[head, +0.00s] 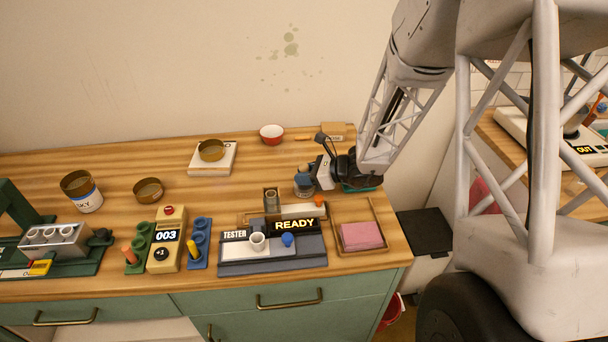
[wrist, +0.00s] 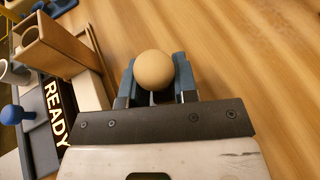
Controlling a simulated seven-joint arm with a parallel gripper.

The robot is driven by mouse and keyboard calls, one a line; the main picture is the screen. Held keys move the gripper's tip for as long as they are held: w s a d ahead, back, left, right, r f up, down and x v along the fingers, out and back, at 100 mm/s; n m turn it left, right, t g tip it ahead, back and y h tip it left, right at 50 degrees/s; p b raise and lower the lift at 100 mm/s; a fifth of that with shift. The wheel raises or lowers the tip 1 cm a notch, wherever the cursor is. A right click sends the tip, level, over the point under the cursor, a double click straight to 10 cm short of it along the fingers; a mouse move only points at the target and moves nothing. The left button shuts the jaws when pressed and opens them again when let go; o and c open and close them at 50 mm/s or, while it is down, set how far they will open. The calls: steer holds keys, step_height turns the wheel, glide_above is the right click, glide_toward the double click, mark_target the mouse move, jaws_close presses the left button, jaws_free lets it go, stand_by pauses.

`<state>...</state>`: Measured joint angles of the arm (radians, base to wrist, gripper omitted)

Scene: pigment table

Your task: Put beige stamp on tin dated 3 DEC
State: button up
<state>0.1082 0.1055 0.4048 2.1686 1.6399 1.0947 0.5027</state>
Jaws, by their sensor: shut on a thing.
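My gripper (head: 304,186) is low over the right half of the table in the head view, behind the READY tester. In the wrist view its blue fingers (wrist: 157,72) are shut on the beige stamp, whose round beige knob (wrist: 154,70) shows between them. The stamp's lower part is hidden. Three brass-coloured tins show in the head view: one with a SKY label (head: 88,200) at left, a lower one (head: 149,191) beside it, and one on a white scale (head: 211,150). I cannot read a date on any of them.
The tester (head: 240,251) holds a white cup (head: 257,242) and a blue knob (head: 288,239). A wooden block (head: 271,201) stands behind it. A tray with a pink pad (head: 361,236) is at right. The table's middle is clear.

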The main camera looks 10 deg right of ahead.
steer(key=shift+f, duration=0.1)
steer(key=o, duration=0.9)
steer(key=shift+d, duration=0.1)
steer(key=shift+v, duration=5.95)
